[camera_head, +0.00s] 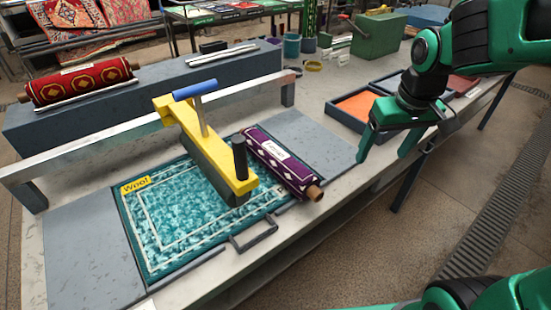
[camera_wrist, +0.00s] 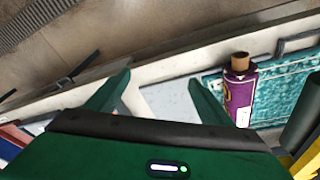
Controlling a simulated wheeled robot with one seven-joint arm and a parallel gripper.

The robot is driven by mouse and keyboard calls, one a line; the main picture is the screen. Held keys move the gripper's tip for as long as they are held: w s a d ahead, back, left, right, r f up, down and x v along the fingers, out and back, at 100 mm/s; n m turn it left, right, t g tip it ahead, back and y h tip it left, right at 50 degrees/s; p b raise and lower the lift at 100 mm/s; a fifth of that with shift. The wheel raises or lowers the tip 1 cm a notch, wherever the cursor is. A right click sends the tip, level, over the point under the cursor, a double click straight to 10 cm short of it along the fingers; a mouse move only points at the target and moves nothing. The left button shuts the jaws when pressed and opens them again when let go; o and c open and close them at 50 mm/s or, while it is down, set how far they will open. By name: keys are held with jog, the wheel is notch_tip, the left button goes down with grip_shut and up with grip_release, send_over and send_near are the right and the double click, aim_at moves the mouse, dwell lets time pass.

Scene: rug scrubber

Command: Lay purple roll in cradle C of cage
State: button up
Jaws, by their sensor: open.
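The purple roll (camera_head: 280,160) has a white label and a brown core end. I cannot make out a cage or a cradle marked C for certain; a grey block at the back holds a red roll (camera_head: 80,82).
The yellow scrubber (camera_head: 208,145) with a blue handle stands on the rug. A metal rail (camera_head: 140,135) runs behind it. A blue tray with an orange panel (camera_head: 358,105) lies at right. A green box (camera_head: 378,35) stands farther back. The grey slab right of the roll is bare.

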jog(key=w+a+n+t+y, duration=0.1)
jog(key=w+a+n, duration=0.35)
jog(key=a, duration=0.85)
jog(key=n+y, duration=0.1)
send_over(280, 153)
jog(key=s+d, duration=0.2)
jog(key=shift+s+f, duration=0.1)
jog(key=shift+f, duration=0.1)
jog(key=shift+y, duration=0.3)
jog(key=x, duration=0.4)
jog(key=shift+a+f, duration=0.2)
jog(key=shift+a, duration=0.05)
jog(key=shift+w+x, duration=0.2)
jog(key=shift+x, duration=2.85)
jog(key=shift+a+r, duration=0.2)
